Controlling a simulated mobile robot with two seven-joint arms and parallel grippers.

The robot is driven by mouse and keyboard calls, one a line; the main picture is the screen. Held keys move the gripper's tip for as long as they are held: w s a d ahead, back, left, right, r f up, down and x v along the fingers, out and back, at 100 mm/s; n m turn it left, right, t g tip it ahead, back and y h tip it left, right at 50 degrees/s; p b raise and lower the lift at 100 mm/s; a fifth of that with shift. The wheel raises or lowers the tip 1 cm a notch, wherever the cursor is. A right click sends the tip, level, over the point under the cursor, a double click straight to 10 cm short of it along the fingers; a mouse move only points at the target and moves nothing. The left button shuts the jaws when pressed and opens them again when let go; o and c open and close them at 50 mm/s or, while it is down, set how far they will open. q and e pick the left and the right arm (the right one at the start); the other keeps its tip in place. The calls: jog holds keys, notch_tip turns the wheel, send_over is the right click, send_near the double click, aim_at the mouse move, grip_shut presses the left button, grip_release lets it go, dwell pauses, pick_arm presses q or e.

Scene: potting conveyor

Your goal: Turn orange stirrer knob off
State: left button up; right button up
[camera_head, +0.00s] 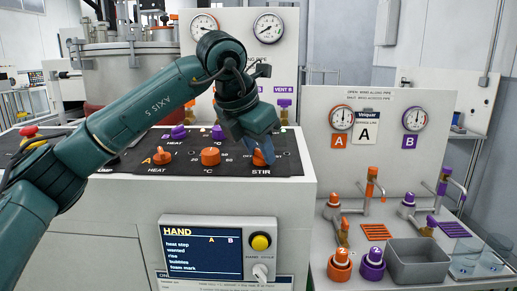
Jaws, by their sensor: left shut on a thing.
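The orange stirrer knob (259,158) sits on the black control panel (180,168), just above the label STIR. My left gripper (258,150) reaches down over the knob from above and is shut on it. The fingers cover part of the knob, so its pointer direction is hard to tell. My right gripper is not in view.
Two more orange knobs, the HEAT knob (162,157) and the °C knob (210,156), stand left on the same panel, with purple knobs (179,132) behind. A HAND display box (203,252) is on the cabinet front. A grey bin (418,264) stands at right.

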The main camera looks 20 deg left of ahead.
pick_arm(q)
jog(key=o, duration=0.7)
jog(key=shift+o, duration=1.4)
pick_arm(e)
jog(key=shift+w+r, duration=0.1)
pick_arm(q)
jog(key=shift+r, duration=0.1)
jog(key=v, duration=1.3)
jog(key=shift+p, duration=0.4)
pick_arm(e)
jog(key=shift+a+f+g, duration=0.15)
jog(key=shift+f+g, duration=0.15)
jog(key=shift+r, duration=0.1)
